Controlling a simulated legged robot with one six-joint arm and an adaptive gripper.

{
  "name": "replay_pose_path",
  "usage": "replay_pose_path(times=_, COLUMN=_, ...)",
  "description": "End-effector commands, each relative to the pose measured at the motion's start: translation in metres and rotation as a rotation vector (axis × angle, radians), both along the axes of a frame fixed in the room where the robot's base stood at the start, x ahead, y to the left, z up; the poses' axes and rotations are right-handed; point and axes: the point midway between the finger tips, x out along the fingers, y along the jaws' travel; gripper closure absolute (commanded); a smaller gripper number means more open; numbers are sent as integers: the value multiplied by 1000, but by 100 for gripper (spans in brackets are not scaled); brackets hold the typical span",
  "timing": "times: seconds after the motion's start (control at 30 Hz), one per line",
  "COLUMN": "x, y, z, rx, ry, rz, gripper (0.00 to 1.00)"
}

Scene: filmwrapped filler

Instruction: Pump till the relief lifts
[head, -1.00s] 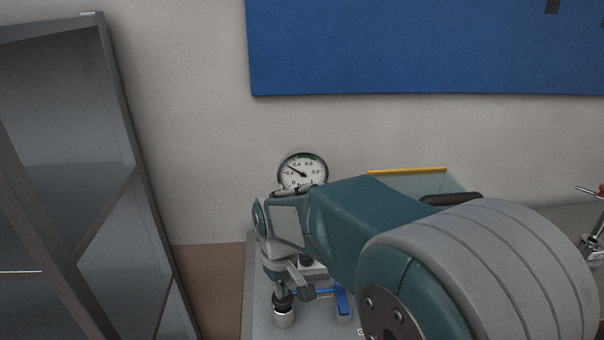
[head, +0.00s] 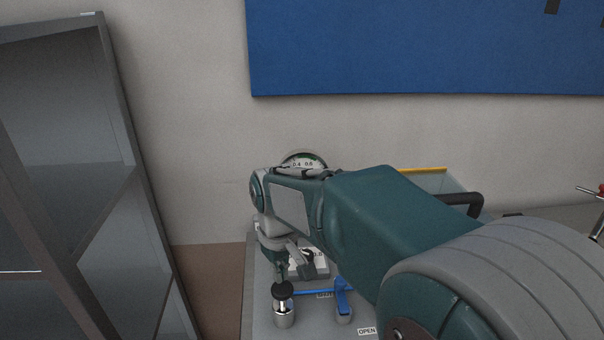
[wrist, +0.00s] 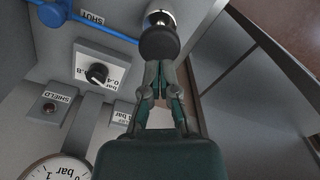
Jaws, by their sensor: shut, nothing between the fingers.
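The pump's round black knob (head: 283,289) tops a pale shaft above a silver cylinder (head: 283,320) on the grey panel (head: 262,300). The knob also shows in the wrist view (wrist: 159,43). My gripper (head: 281,273) points down just above the knob, shut and empty; in the wrist view its fingertips (wrist: 159,64) are close together at the knob's edge. I cannot tell whether they touch it. The pressure gauge (head: 304,161) is mostly hidden behind my arm; in the wrist view only part of its dial (wrist: 58,169) shows, with the needle not readable.
A blue lever (head: 342,292) lies beside the pump, near a SHUT label (wrist: 92,17). A black setting knob (wrist: 97,73) sits on a bar scale. A dark red SHIELD lamp (wrist: 49,107) is nearby. A metal shelf (head: 120,130) stands at left.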

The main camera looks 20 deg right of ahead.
Motion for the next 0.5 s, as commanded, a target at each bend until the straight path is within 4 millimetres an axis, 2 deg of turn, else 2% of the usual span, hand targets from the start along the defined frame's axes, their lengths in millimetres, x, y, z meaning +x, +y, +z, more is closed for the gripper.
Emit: replay_pose_path(times=0.5, x=0, y=0, z=-35, rx=0, ry=3, rz=0, gripper=100)
